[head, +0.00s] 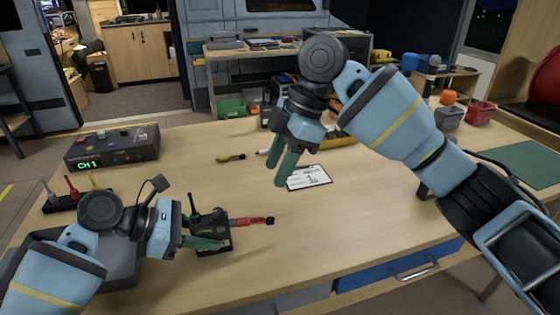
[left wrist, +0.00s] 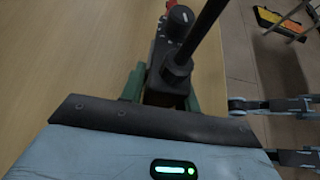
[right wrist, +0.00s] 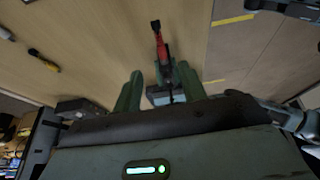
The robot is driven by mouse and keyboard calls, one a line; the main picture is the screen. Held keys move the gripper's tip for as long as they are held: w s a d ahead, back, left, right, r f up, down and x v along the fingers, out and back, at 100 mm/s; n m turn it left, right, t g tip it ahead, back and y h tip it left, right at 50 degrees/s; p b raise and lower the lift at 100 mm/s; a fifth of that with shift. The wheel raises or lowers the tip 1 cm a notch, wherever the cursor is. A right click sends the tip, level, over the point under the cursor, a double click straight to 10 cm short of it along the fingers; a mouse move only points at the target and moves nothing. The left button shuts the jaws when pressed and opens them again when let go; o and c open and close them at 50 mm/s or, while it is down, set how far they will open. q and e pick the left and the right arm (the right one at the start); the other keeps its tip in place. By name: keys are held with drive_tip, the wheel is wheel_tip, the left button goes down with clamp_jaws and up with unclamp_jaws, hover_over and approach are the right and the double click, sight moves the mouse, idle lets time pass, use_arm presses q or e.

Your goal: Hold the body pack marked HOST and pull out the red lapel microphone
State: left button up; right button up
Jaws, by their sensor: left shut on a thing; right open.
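The black body pack (head: 214,237) stands on the table at the front left, with a short black antenna; I cannot read its marking. My left gripper (head: 205,242) is shut on it; the left wrist view shows the pack (left wrist: 166,75) between the green fingers. The red lapel microphone (head: 248,221) sticks out of the pack toward the right, with a black tip. It also shows in the right wrist view (right wrist: 161,48). My right gripper (head: 280,160) is open and empty, raised above the table, apart from the microphone. In its wrist view (right wrist: 155,88) the microphone lies beyond the fingertips.
A grey receiver box (head: 112,146) reading CH 1 stands at the back left. A black rack (head: 68,200) with coloured plugs is at the left. A white card (head: 308,177) and a yellow-black plug (head: 231,157) lie mid-table. The table's right front is clear.

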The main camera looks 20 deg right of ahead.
sight(255, 218)
drive_tip(key=x, duration=1.1)
drive_tip(key=shift+a+f, duration=0.1)
drive_tip(key=shift+f, duration=0.3)
drive_tip(key=shift+c, duration=0.3)
clamp_jaws()
